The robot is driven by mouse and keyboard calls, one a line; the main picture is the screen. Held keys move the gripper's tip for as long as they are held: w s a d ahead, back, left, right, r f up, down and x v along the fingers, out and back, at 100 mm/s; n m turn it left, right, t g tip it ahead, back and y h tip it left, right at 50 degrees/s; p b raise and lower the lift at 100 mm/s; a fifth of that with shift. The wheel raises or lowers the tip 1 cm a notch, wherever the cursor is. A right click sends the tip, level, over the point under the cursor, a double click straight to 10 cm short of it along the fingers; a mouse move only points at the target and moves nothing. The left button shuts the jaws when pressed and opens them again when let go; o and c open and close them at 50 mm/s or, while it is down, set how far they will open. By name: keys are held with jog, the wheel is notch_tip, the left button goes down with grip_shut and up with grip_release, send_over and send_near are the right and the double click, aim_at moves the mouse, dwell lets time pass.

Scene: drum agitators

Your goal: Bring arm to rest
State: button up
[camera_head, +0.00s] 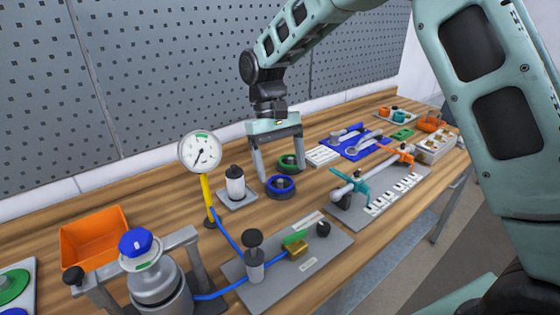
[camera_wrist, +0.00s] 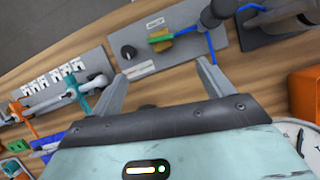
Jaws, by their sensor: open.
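My gripper (camera_head: 280,158) hangs above the wooden workbench, its fingers pointing down and spread apart with nothing between them. It is near a blue ring (camera_head: 281,186) and a green ring (camera_head: 291,163); in the head view the fingers overlap the area beside them, and I cannot tell the exact height. In the wrist view the gripper (camera_wrist: 160,90) shows two fingers apart, with bare wood and the edge of a grey plate beyond them. My arm reaches in from the upper right of the head view.
A dial gauge (camera_head: 200,152) on a yellow stem and a black-capped bottle (camera_head: 235,183) stand left of the gripper. A grey valve plate (camera_head: 325,249), a pipe manifold (camera_head: 375,185), a drum with a blue cap (camera_head: 158,280) and an orange bin (camera_head: 95,237) crowd the bench. A perforated wall is behind.

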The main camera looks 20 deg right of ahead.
jog(key=shift+w+r, duration=0.25)
jog(key=shift+r, duration=0.4)
jog(key=s+a+r+n+t, duration=0.1)
jog(key=s+a+n, duration=0.15)
jog(key=s, duration=0.55)
jog(key=s+a+r+n+t, duration=0.1)
jog(key=s+a, duration=0.3)
jog(key=s, duration=0.4)
jog(key=s+d+f+n+t+y, duration=0.1)
jog(key=s+f+n+t, duration=0.1)
jog(key=s, duration=0.9)
jog(key=shift+s+d+f, duration=0.2)
jog(key=shift+s+f, duration=0.05)
jog(key=shift+f, duration=0.05)
jog(key=shift+n, duration=0.25)
